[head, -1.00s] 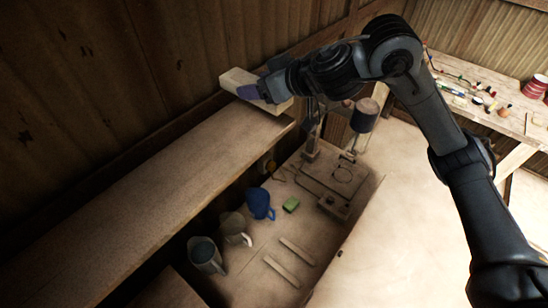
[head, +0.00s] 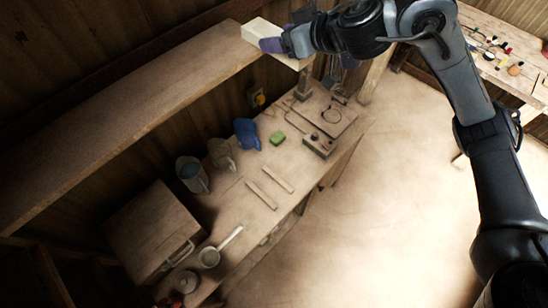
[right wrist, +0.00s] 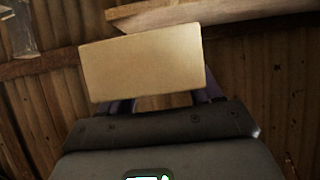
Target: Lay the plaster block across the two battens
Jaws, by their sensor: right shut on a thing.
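The plaster block (head: 262,30) is a pale cream rectangular block. My right gripper (head: 272,44) is shut on it at the end of the shelf, high above the bench. In the right wrist view the block (right wrist: 142,60) fills the space beyond the gripper, its broad face toward the camera and the fingers (right wrist: 160,104) partly hidden behind it. The two battens are thin pale strips lying side by side with a gap on the bench: one batten (head: 261,195) at left, the other batten (head: 278,180) at right. My left gripper is not in view.
A long wooden shelf (head: 120,115) runs along the wall above the bench (head: 235,225). Jugs (head: 191,175), a blue pitcher (head: 247,133) and a green block (head: 278,138) stand behind the battens. A press-like board (head: 325,112) lies to their right. A wooden box (head: 150,232) stands at left.

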